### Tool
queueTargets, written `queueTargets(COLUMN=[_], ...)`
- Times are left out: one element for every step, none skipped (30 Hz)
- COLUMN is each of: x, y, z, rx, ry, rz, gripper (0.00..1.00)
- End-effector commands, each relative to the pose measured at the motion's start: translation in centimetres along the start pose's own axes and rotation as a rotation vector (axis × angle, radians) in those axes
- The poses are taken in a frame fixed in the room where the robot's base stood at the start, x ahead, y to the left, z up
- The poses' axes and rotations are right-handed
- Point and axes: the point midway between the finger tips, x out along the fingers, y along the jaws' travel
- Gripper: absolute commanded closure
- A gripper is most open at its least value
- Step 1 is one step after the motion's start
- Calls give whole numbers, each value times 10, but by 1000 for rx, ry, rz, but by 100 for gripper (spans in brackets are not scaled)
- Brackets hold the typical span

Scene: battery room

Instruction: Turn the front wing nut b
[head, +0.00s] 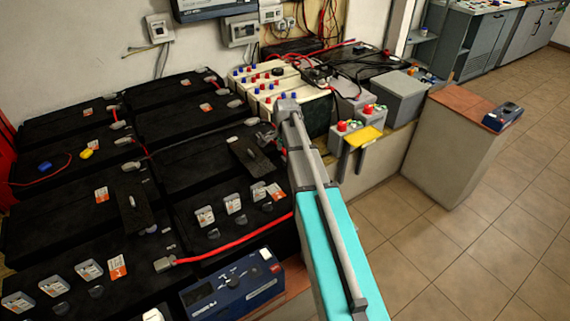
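I cannot pick out the front wing nut b for certain; the terminal fittings are too small to tell apart. Two small grey batteries stand beyond my arm: a nearer one with red and green tops (347,126) and one just behind it with similar tops (372,109). A yellow plate (364,136) lies at the front of the nearer one. My grey and turquoise arm reaches up from the bottom centre, and its far end is left of these batteries.
Large black batteries (55,245) fill the left, with a red cable (235,250) across them. A blue box (232,286) stands at the front. White batteries (285,88) and a grey box (398,97) stand behind. A dark meter (502,116) lies on the right counter. Tiled floor at right is clear.

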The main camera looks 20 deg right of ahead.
Motion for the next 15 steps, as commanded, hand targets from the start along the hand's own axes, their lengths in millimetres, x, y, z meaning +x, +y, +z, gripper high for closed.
queueTargets(x=[8,10,13,14,16,18,19,20,22,22,23,24,24,24,24], y=[0,0,0,0,0,0,0,0,0,0,0,0,0,0,0], z=[0,0,0,0,0,0,0,0,0,0,0,0,0,0,0], rx=[0,0,0,0,0,0,0,0,0,0,-1,-1,-1,-1,-1], ry=[0,0,0,0,0,0,0,0,0,0,0,0,0,0,0], rz=[0,0,0,0,0,0,0,0,0,0,0,0,0,0,0], gripper=[0,0,0,0,0,0,0,0,0,0,0,0,0,0,0])
